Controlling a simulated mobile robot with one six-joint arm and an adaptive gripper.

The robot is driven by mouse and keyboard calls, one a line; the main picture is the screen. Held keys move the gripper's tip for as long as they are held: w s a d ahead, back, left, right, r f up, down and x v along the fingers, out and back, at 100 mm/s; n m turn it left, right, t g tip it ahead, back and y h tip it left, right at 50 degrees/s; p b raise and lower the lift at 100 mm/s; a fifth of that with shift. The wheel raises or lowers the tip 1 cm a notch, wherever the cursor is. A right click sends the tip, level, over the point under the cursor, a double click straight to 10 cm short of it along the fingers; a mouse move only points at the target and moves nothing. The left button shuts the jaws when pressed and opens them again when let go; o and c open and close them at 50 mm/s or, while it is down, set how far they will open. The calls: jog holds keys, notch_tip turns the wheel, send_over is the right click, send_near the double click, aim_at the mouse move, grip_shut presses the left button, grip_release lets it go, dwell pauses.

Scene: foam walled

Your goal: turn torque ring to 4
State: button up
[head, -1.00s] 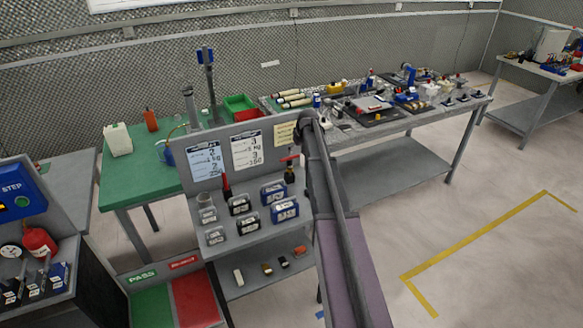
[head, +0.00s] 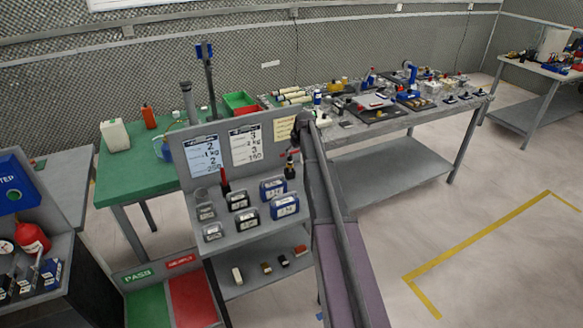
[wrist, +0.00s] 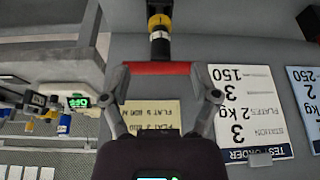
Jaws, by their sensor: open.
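The torque tool stands upright on the grey stand. In the wrist view it shows a red cross handle (wrist: 158,68), a black shaft and a yellow ring (wrist: 159,21) near the top edge. My gripper (wrist: 162,78) is open, with one finger near each end of the red handle; contact cannot be told. The ring's numbers are too small to read. In the head view my gripper is mostly hidden by my arm.
Order sheets (head: 245,146) and a yellow note (wrist: 152,117) are on the stand's back panel, close to my gripper. Several labelled weights (head: 284,205) sit on the shelf beside the tool. A green table (head: 125,183) is behind; a crowded grey bench (head: 395,121) is at right.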

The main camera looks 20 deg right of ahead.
aim_at(291, 161)
jog(key=shift+b+x, duration=3.6)
jog(key=shift+x, duration=0.65)
grip_shut()
